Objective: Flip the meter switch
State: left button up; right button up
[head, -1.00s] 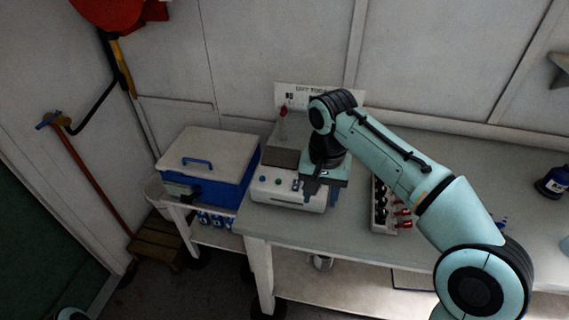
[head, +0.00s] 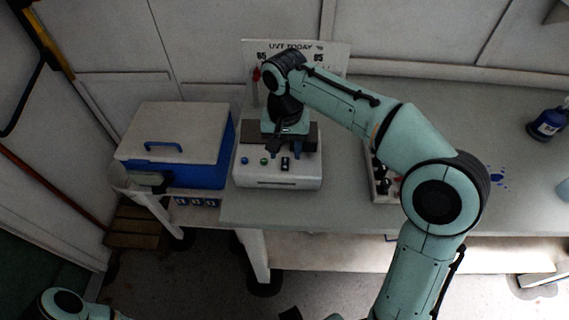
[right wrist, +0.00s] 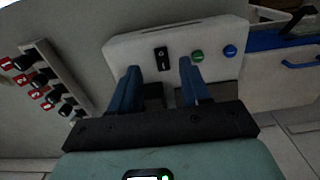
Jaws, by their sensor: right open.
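The meter is a white box (head: 255,178) with a sloped front panel, on the bench. Its small black switch (head: 285,164) sits on the panel, right of a green button (head: 264,161) and a blue button (head: 245,160). My right gripper (head: 287,148) is just above and behind the switch in the head view, open and empty. In the right wrist view the open blue fingers (right wrist: 160,78) point at the panel, with the switch (right wrist: 162,59) between their tips in the picture. I cannot tell whether they touch. My left gripper is out of sight.
A blue box with a white lid (head: 170,135) stands left of the meter. A rack of red and black knobs (head: 378,180) is to the right, partly behind my arm. A sign (head: 325,58) stands behind. A blue bottle (head: 547,123) is far right on the bench.

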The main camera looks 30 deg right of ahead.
aim_at(285, 168)
notch_tip(285, 168, down, 6)
jog(key=shift+r+b, duration=0.15)
jog(key=shift+b, duration=0.25)
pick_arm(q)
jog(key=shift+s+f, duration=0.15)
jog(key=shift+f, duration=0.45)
